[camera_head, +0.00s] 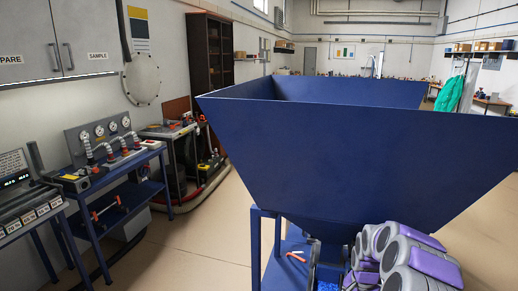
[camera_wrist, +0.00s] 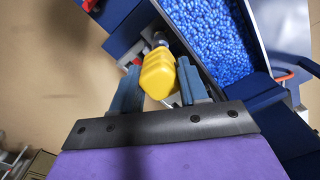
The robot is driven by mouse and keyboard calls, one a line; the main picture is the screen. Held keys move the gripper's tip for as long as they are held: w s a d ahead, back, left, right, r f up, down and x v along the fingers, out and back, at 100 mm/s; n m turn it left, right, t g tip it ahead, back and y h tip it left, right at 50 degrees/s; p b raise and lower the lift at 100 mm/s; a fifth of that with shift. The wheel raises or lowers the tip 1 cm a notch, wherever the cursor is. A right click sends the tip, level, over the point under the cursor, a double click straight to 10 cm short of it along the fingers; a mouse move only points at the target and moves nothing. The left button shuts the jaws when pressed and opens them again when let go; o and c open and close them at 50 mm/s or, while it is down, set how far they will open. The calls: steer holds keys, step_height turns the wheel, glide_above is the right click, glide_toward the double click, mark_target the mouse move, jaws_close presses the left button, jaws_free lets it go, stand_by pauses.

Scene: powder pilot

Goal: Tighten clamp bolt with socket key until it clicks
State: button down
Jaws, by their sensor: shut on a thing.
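In the wrist view my gripper (camera_wrist: 158,88) is shut on the yellow handle (camera_wrist: 158,72) of what appears to be the socket key, between its two blue-grey fingers. A short grey metal part (camera_wrist: 160,40) shows beyond the handle, next to blue framework. I cannot tell whether the key's end sits on the clamp bolt; the handle and fingers hide that area. In the head view my purple and grey arm reaches down at the lower right, and the gripper, key and bolt are hidden there.
A large blue hopper (camera_head: 350,150) on a blue frame (camera_head: 256,245) fills the middle of the head view. A bin of blue pellets (camera_wrist: 220,40) lies close to the right finger. A bench with gauges (camera_head: 108,165) stands left. Floor between is clear.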

steer(key=shift+r+p, duration=0.55)
steer(key=shift+r, duration=1.1)
